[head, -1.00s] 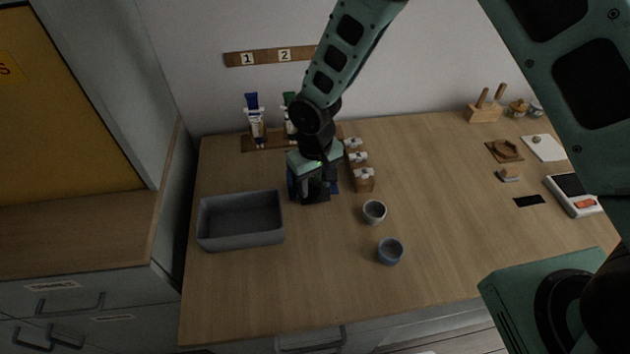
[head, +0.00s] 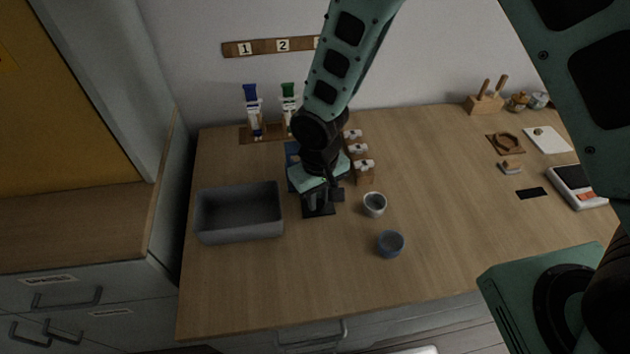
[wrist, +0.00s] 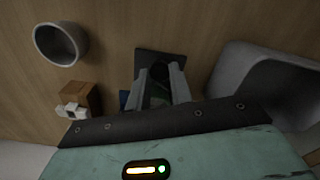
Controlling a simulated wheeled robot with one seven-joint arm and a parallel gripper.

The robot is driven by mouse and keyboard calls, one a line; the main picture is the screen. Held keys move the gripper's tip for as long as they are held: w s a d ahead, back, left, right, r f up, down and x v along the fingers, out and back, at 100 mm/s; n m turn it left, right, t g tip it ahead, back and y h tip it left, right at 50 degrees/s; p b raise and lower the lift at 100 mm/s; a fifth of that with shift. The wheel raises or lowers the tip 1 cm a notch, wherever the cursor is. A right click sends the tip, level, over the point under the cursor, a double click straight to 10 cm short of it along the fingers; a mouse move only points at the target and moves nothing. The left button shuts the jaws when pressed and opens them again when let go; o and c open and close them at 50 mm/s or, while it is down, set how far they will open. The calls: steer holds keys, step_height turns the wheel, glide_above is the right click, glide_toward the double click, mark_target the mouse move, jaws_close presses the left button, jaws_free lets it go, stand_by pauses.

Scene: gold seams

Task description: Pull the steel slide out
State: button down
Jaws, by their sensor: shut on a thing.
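My gripper (head: 320,200) is over the middle of the wooden counter, pointing down, with its fingers partly hidden by its own body. In the wrist view my gripper (wrist: 160,88) is shut on a dark grey piece that I take to be the steel slide (wrist: 160,56). The flat dark end of the slide (head: 319,212) shows just in front of the fingers in the head view. A blue block (head: 292,159), apparently its housing, is behind my gripper and mostly hidden. I cannot tell how much of the slide is still inside it.
A grey bin (head: 240,228) stands close on the left. A pale cup (head: 374,205) and a blue-grey cup (head: 390,244) stand to the right. Wooden blocks with white tops (head: 363,172) are close behind right. The counter in front is clear.

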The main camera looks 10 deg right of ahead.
steer(key=s, duration=0.4)
steer(key=shift+s+b, duration=0.15)
steer(key=shift+b, duration=0.2)
steer(key=c, duration=1.2)
jaws_free()
steer(key=shift+c, duration=0.2)
step_height(320, 180, up, 18)
steer(key=shift+f, duration=0.25)
steer(key=s+d+r+n, duration=0.1)
steer(key=s+d, duration=0.2)
steer(key=s, duration=0.4)
steer(key=s+d+r+n, duration=0.2)
steer(key=s+d, duration=0.1)
steer(key=s, duration=0.3)
steer(key=shift+s+d+y, duration=0.15)
steer(key=shift+s+y, duration=0.15)
steer(key=shift+s, duration=0.05)
